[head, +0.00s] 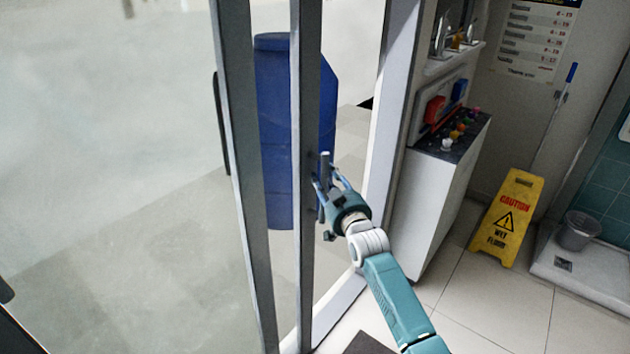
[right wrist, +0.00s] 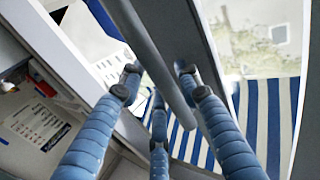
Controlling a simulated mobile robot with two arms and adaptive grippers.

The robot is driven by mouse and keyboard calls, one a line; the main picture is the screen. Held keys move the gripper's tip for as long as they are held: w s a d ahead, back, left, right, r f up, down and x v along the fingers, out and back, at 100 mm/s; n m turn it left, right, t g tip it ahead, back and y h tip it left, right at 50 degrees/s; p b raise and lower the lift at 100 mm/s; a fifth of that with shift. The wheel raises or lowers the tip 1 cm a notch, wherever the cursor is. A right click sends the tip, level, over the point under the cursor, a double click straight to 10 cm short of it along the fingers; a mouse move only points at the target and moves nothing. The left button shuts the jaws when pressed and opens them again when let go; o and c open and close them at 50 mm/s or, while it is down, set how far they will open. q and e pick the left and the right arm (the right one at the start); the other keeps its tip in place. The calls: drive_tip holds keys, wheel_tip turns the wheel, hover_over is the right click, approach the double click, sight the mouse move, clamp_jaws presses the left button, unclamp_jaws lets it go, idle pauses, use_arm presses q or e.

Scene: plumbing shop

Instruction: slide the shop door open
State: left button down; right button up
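The shop door is a glazed sliding panel with a grey upright stile (head: 307,120), seen at the middle of the head view. A thin vertical bar handle (head: 325,170) stands on this stile. A gap shows between the stile and the pale door jamb (head: 395,100) to its right. My right gripper (head: 328,182) is at the handle. In the right wrist view, the grey handle bar (right wrist: 150,50) runs between the blue fingers of my right gripper (right wrist: 160,88). The fingers are spread around it, with space visible beside the bar. My left gripper is out of view.
A blue barrel (head: 272,110) stands behind the door. Right of the jamb are a white display cabinet (head: 440,195) and a yellow wet-floor sign (head: 507,215). A grey bucket (head: 577,230) stands on a white shower tray (head: 590,270). Tiled floor before the cabinet is clear.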

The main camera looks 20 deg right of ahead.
drive_tip(key=shift+w+a, duration=0.15)
drive_tip(key=shift+f, duration=0.1)
drive_tip(key=shift+s, duration=0.4)
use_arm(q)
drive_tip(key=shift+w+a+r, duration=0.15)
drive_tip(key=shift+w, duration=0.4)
use_arm(e)
drive_tip(key=s, duration=0.7)
drive_tip(key=s+d, duration=0.1)
drive_tip(key=s, duration=0.3)
drive_tip(key=shift+s+r, duration=0.15)
drive_tip(key=shift+r, duration=0.1)
